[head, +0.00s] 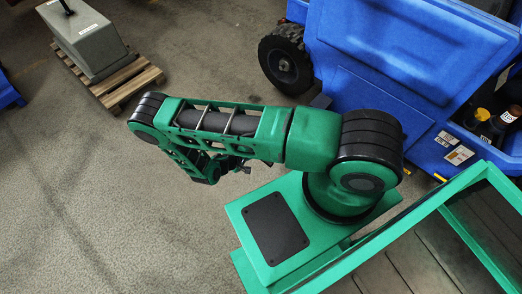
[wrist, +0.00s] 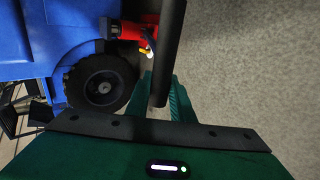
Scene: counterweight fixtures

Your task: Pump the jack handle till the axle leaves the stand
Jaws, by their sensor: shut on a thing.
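The black jack handle (wrist: 168,55) runs down from the top of the wrist view to between the fingers of my gripper (wrist: 162,100), which is shut on it near its end. The red jack (wrist: 128,31) lies past the handle, with a small yellow and white part beside it. The black wheel (wrist: 102,86) of the blue vehicle is left of the handle. In the head view a wheel (head: 285,61) shows beside the blue body, while my own arm hides the handle and jack. The axle and its stand are not clearly visible.
The blue vehicle (head: 395,50) fills the upper right of the head view. A grey block (head: 88,40) sits on a wooden pallet (head: 130,84) at the upper left. Bottles (head: 495,122) stand in an opening at the right. The concrete floor at the left is clear.

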